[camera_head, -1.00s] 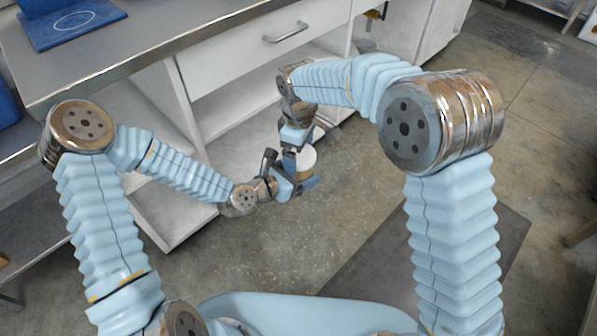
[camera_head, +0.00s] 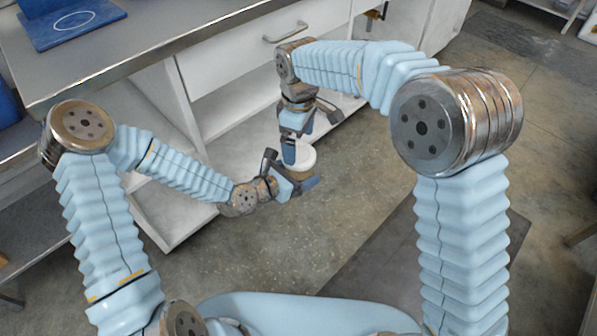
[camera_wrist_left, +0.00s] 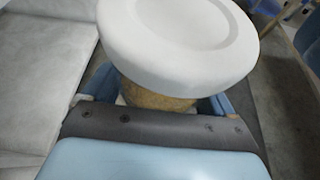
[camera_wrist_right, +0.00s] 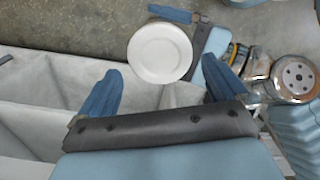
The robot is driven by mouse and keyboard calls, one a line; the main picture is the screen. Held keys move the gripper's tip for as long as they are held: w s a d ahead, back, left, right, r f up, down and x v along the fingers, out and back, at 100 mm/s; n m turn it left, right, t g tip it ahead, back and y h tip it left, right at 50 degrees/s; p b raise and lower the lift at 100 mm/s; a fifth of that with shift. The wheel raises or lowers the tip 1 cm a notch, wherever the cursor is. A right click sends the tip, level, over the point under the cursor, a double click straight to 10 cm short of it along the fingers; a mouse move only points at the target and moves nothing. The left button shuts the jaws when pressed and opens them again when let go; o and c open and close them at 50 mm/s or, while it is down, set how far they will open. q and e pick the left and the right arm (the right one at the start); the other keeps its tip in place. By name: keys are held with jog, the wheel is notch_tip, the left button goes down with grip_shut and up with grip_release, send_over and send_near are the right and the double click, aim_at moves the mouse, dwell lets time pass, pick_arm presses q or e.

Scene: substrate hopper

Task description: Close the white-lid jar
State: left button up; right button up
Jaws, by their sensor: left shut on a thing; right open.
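The jar with a white lid (camera_head: 302,155) is held upright in the air in front of the bench. My left gripper (camera_head: 296,186) is shut on the jar's body. In the left wrist view the round white lid (camera_wrist_left: 180,35) sits on top of the tan jar body (camera_wrist_left: 155,96). In the right wrist view the lid (camera_wrist_right: 160,52) shows from above as a full disc. My right gripper (camera_head: 297,148) is open above the jar, fingers pointing down. In its own wrist view its blue fingers (camera_wrist_right: 160,95) are spread and empty, with the lid beyond them.
A grey-topped bench (camera_head: 180,35) with white drawers and an open lower shelf stands behind the grippers. A blue board (camera_head: 72,22) with a white circle lies on its top at the far left. The floor to the right is open.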

aim_at(299, 154)
jog(key=n, duration=0.2)
jog(key=r+n, duration=0.1)
jog(key=n, duration=0.1)
jog(key=shift+n, duration=0.4)
jog(key=n, duration=0.2)
jog(key=shift+s+r+n, duration=0.1)
jog(key=shift+r+n, duration=0.15)
jog(key=shift+n, duration=0.05)
notch_tip(299, 154, up, 2)
jog(key=n, duration=0.6)
jog(key=shift+f, duration=4.05)
